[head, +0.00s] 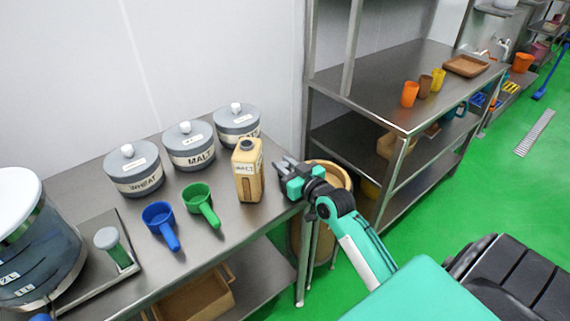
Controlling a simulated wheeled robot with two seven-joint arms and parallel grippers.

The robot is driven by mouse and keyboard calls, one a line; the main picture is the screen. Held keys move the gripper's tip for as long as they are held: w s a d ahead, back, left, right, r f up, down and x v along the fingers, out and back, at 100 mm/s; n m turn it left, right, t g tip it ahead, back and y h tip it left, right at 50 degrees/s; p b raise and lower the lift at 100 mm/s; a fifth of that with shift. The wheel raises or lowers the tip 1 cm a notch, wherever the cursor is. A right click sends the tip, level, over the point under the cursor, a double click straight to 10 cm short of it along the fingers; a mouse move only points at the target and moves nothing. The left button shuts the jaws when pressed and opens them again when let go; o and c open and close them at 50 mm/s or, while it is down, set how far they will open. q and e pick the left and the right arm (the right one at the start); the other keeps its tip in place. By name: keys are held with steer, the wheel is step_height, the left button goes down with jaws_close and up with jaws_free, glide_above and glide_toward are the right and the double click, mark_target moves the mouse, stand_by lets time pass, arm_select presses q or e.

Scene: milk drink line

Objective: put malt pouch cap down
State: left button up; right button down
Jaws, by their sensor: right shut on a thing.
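The malt pouch (248,175) is a tan upright container with a white label and a dark round top. It stands on the steel table near its right end. My right gripper (284,168) is just right of the pouch, at the table's right end, apart from it. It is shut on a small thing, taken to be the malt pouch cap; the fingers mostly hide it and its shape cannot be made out. My left gripper is not in view.
Grey lidded pots (190,147) stand along the wall. A blue scoop (160,220) and a green scoop (200,202) lie in front of them. A brown bin (330,175) stands beyond the table end, before a steel shelf (385,90). Bare tabletop (225,235) shows in front of the pouch.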

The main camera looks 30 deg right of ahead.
steer(key=shift+r, duration=0.1)
steer(key=c, duration=1.5)
jaws_free()
steer(key=o, duration=0.3)
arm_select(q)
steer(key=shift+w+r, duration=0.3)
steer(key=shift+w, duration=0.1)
